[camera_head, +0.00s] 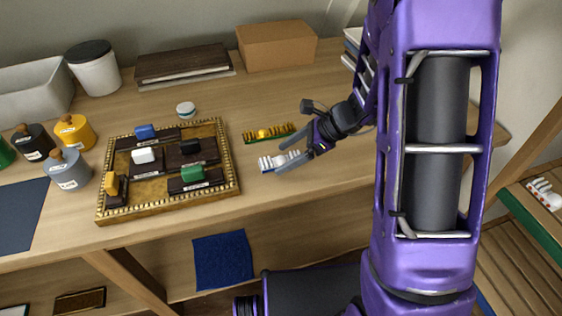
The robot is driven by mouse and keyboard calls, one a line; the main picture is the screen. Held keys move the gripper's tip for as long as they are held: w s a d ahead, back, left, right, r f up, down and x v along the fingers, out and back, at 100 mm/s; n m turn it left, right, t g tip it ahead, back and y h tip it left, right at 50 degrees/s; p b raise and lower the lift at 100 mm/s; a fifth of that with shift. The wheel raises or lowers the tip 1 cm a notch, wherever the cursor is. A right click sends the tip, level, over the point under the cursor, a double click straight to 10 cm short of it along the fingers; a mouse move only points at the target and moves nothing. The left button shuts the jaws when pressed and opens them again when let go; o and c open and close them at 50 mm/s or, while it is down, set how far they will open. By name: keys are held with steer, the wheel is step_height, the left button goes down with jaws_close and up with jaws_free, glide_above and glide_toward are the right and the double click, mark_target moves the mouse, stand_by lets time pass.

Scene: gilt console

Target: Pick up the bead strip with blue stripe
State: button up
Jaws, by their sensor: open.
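The bead strip with blue stripe (266,163) lies on the wooden console top, right of the gilt-edged board. It carries white beads, and a little blue shows along its edge. My gripper (279,160) is open, with one finger on the far side of the strip and one on the near side in the picture. The fingers hide part of the strip. I cannot tell whether they touch it or hover above it.
A second strip with gold beads and a green edge (264,134) lies just behind. The gilt-framed board (232,180) with several coloured handled blocks stands left. A cardboard box (277,47), dark stacked books (183,62) and a small white round container (186,109) stand farther back.

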steer(key=shift+a+f, duration=0.15)
steer(key=shift+a, duration=0.05)
jaws_close()
stand_by(0.3)
